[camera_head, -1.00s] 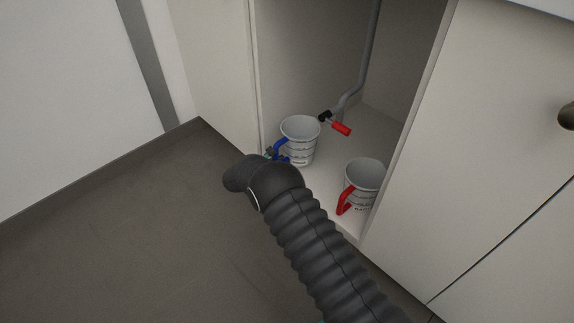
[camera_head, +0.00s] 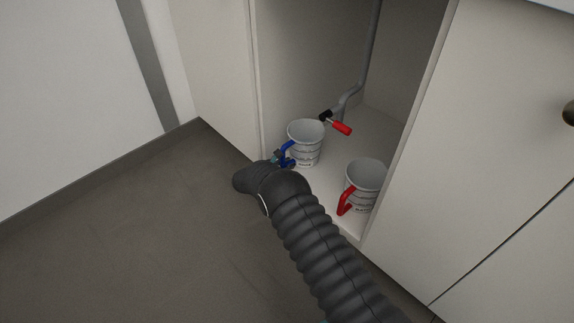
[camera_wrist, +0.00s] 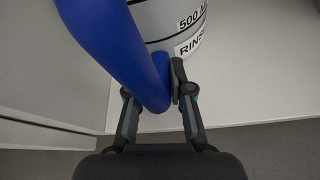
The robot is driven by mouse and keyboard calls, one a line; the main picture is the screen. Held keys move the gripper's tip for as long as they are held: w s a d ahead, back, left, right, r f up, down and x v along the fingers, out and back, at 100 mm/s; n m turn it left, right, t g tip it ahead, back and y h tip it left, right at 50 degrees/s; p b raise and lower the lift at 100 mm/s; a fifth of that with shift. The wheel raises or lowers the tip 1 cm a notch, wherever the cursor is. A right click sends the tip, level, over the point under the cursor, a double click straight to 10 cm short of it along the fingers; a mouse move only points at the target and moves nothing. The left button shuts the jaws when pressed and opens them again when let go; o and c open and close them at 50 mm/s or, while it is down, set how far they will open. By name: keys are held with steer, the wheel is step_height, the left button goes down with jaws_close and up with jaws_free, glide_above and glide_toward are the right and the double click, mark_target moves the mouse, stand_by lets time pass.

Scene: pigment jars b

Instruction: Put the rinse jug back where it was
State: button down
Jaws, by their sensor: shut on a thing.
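The rinse jug (camera_head: 307,146), grey with a blue handle, is inside the open cupboard near its left side. In the wrist view its wall (camera_wrist: 160,18) shows a 500 M… mark and a label starting RINS. My gripper (camera_head: 285,160) is shut on the blue handle, which runs between the fingers in the wrist view (camera_wrist: 153,92). The jug looks upright. I cannot tell whether its base touches the cupboard floor (camera_head: 326,190).
A similar grey jug with a red handle (camera_head: 366,178) stands to the right near the cupboard's front edge. A grey pipe (camera_head: 369,60) and a red-handled valve (camera_head: 341,128) are behind. Bare cupboard floor lies between the jugs.

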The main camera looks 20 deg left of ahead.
steer(key=c, duration=1)
jaws_free()
steer(key=shift+c, duration=0.2)
steer(key=shift+s+a+r, duration=0.1)
steer(key=shift+s+r, duration=0.1)
steer(key=p+v, duration=0.1)
steer(key=v, duration=1)
steer(key=shift+s, duration=0.3)
